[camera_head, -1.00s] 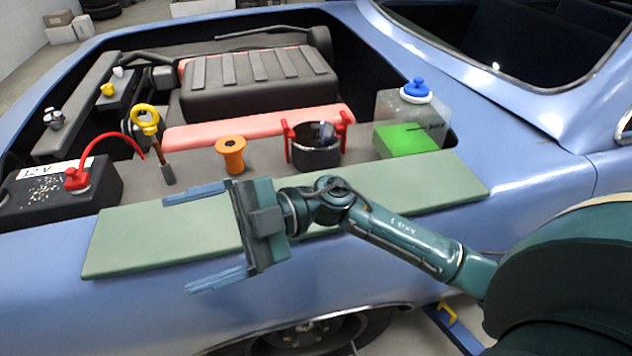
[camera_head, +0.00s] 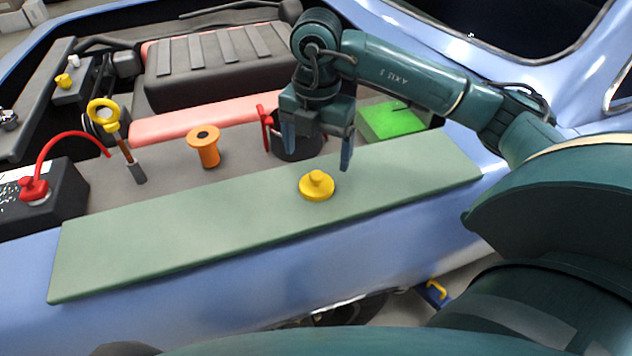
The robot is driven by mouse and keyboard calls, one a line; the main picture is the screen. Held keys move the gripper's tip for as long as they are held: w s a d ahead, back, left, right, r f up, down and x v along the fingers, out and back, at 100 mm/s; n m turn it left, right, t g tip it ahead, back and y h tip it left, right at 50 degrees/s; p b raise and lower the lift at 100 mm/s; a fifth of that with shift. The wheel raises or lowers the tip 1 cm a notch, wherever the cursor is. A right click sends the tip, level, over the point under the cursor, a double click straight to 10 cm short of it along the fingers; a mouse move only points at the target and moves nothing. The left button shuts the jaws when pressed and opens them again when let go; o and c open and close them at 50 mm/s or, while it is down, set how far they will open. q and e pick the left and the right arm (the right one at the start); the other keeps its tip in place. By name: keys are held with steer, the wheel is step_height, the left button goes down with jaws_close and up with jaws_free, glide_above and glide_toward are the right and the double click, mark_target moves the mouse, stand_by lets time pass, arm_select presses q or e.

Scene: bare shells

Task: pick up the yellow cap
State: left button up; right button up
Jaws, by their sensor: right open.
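A round yellow cap (camera_head: 317,187) with a raised knob lies on the green mat (camera_head: 180,230) along the car's edge. My right gripper (camera_head: 318,150) points downward just above and behind the cap in the picture. Its two blue fingers are apart, with nothing held between them; the cap is clear of them. My left gripper is not in view. A smaller yellow cap-like piece (camera_head: 63,80) sits on a dark box at the far left.
Behind the mat stand an orange spool (camera_head: 203,146), a dark pot with red handles (camera_head: 297,147), partly hidden by my gripper, and a green block (camera_head: 392,120). A yellow-ringed dipstick (camera_head: 104,114) and a black battery (camera_head: 45,198) are left. The mat's left half is clear.

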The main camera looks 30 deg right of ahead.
mark_target(316, 174)
steer(key=shift+f+p, duration=0.55)
steer(key=shift+f, duration=3)
steer(key=shift+c, duration=0.5)
steer(key=shift+w, duration=0.1)
steer(key=c, duration=1.1)
